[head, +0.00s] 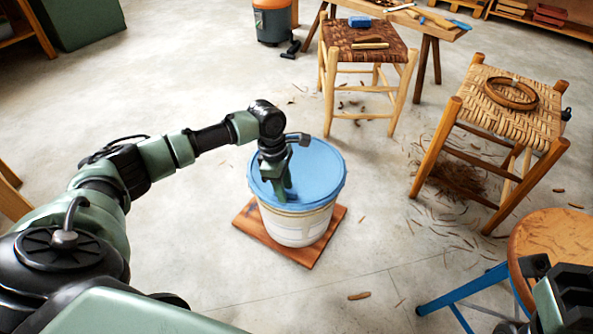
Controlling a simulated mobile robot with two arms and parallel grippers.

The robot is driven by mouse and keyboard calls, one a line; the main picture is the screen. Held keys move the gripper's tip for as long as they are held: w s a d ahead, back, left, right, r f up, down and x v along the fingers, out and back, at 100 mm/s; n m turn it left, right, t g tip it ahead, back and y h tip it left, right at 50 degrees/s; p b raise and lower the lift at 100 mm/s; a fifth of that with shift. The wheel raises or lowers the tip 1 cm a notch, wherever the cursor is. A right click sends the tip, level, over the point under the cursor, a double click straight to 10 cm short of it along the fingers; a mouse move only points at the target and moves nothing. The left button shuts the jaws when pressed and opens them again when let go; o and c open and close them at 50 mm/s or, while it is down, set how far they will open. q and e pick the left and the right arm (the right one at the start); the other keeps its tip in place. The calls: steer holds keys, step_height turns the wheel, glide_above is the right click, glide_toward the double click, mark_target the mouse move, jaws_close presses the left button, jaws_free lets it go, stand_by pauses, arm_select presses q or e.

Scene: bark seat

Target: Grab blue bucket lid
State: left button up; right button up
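The blue lid (318,172) sits on a white bucket (296,226), which stands on a square wooden board (258,236) on the floor. My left gripper (284,194) points down over the left part of the lid, its tips at or just above the lid top. From this angle I cannot tell whether it touches the lid or how far its fingers are apart. Part of my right arm's end, with the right gripper (557,281), shows at the lower right corner, far from the bucket. Its finger state is unclear.
A stool with a dark woven seat (360,36) stands behind the bucket. A stool with a light woven seat (512,112) carries a coiled ring (511,94). A blue-legged round stool (552,246) is at the lower right. Shavings litter the floor; the floor left of the bucket is clear.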

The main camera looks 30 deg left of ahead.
arm_select(q)
jaws_close()
stand_by(1.3)
